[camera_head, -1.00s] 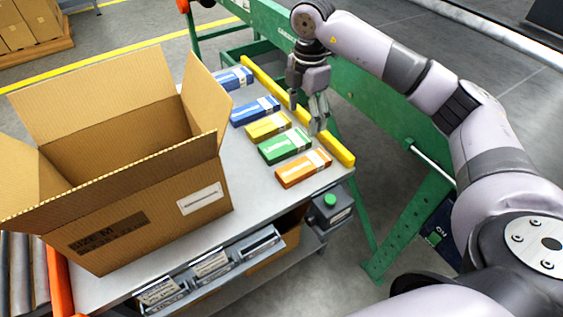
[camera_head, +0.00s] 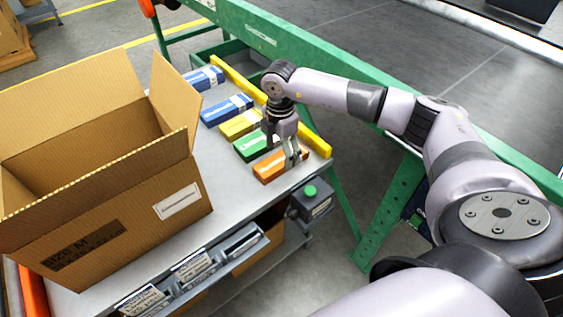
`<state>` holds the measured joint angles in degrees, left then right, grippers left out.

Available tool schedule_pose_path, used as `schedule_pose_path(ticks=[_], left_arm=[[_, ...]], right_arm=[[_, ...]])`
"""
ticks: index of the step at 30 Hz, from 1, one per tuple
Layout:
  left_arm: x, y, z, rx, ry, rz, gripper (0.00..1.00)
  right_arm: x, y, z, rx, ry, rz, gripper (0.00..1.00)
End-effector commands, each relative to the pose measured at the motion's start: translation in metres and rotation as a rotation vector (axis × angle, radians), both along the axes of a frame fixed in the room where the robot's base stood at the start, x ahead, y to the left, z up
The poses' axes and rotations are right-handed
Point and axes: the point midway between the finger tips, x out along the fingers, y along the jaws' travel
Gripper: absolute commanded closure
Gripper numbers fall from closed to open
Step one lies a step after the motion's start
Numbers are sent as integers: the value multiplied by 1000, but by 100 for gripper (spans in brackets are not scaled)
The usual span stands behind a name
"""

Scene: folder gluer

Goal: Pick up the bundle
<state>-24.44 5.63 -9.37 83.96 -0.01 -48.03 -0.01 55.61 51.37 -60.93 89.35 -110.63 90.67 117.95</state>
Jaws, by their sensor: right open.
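Several flat cartons lie in a row on the grey table (camera_head: 222,213): a blue one (camera_head: 204,79) at the back, another blue one (camera_head: 226,110), a yellow one (camera_head: 240,124), a green one (camera_head: 250,146) and an orange one (camera_head: 268,169) nearest the front corner. I cannot tell which is the bundle. My right gripper (camera_head: 292,163) is open and points down, its fingers at the orange carton, covering part of it. I cannot tell whether they touch it. My left gripper is not in view.
A large open cardboard box (camera_head: 120,222) stands on the table at left. A yellow rail (camera_head: 318,142) runs along the table's right edge, beside a green machine frame (camera_head: 330,62). A grey box with a green button (camera_head: 310,190) is below the front corner.

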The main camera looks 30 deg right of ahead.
Motion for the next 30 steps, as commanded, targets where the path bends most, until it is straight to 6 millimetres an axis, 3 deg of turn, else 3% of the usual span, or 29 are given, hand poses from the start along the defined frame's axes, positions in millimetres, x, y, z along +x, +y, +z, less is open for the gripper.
schedule_pose_path(ticks=[4,13,30], left_arm=[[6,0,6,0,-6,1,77],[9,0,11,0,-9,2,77],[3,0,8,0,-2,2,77]], right_arm=[[0,-1,-19,-1,1,-2,31],[0,0,-23,0,-1,-1,31],[0,0,-23,0,-1,-1,69]])
